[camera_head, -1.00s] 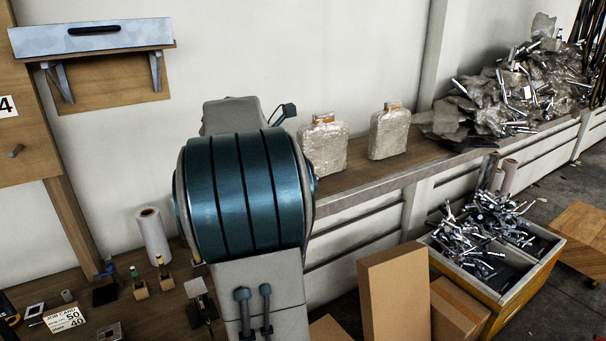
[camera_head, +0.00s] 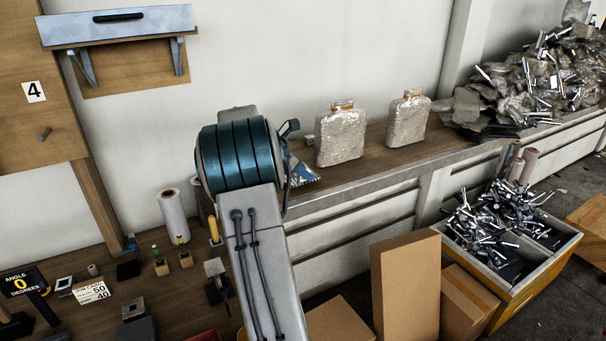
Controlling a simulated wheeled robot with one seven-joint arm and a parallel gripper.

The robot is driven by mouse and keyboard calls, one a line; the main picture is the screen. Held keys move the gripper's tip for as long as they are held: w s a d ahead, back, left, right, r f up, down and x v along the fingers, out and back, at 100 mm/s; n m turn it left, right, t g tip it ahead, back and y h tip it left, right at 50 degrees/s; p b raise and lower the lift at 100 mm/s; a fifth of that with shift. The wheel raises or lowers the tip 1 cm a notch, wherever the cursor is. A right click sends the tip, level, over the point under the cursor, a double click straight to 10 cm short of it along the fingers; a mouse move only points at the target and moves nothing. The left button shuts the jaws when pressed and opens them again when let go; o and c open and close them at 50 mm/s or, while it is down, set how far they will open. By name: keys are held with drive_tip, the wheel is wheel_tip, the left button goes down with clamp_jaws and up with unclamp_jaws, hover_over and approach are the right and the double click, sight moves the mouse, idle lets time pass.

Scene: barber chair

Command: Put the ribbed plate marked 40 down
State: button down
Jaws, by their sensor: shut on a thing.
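My arm rises through the middle of the head view, and its teal banded joint blocks what lies behind it. My gripper is hidden behind the arm, so its fingers and anything in them do not show. I cannot make out the ribbed plate marked 40. A mottled blue-and-silver piece (camera_head: 303,174) shows just right of my arm, over the wall ledge; I cannot tell what it is or whether it is held. A job card (camera_head: 92,292) with the numbers 50 and 40 lies on the wooden bench (camera_head: 185,312) at lower left.
An angle sign (camera_head: 22,282), small blocks and a white roll (camera_head: 173,217) stand on the bench. Two wrapped packages (camera_head: 341,138) (camera_head: 407,122) stand on the ledge. Cardboard boxes (camera_head: 405,285) and a bin of metal parts (camera_head: 520,285) are at right. A wall shelf (camera_head: 120,27) hangs at upper left.

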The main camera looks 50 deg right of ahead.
drive_tip(key=shift+f, duration=0.45)
drive_tip(key=shift+f, duration=0.15)
drive_tip(key=c, duration=1.4)
unclamp_jaws()
drive_tip(key=shift+o, duration=0.2)
